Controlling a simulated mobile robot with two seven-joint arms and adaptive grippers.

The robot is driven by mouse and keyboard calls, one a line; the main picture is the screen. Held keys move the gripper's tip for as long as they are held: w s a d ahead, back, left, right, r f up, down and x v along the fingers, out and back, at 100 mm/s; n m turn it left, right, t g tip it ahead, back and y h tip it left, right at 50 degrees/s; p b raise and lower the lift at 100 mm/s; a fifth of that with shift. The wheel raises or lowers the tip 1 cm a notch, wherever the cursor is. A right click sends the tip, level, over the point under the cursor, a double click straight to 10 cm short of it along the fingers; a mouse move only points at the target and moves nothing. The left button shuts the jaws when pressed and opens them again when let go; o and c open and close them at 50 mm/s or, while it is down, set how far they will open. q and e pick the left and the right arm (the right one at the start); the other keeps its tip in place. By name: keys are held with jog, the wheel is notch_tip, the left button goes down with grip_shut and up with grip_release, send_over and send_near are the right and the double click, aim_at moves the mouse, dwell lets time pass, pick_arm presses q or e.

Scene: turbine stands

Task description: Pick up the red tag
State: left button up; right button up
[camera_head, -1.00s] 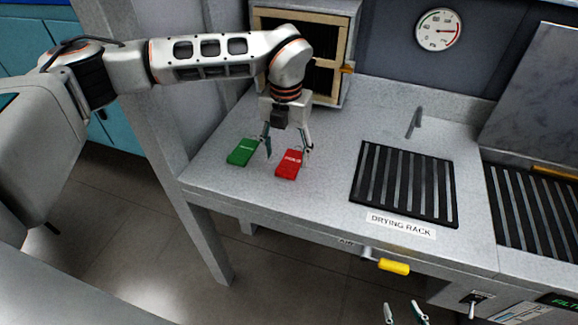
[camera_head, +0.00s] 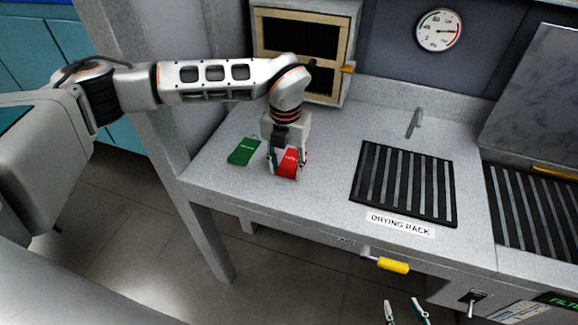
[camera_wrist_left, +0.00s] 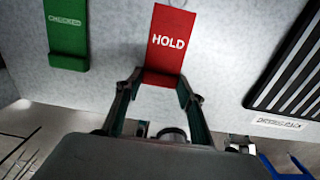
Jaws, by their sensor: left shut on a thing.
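The red tag (camera_head: 287,164), marked HOLD, lies on the grey counter. It also shows in the left wrist view (camera_wrist_left: 168,42), with its near end between my fingers. My left gripper (camera_head: 285,178) is down at the counter and shut on the red tag, one finger at each side of it. In the left wrist view the left gripper (camera_wrist_left: 160,82) partly hides the tag's near end. I cannot tell whether the tag is off the counter. My right gripper (camera_head: 403,308) shows only its fingertips at the bottom edge, apart and with nothing between them.
A green tag (camera_head: 243,151) lies just left of the red one. A black slatted drying rack (camera_head: 404,184) is to the right. A wood-framed box (camera_head: 303,55) stands behind my left arm. A yellow handle (camera_head: 393,266) juts from the counter's front.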

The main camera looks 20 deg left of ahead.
pick_arm(q)
notch_tip(320, 180, up, 20)
jog(key=shift+b, duration=0.3)
dwell(0.5)
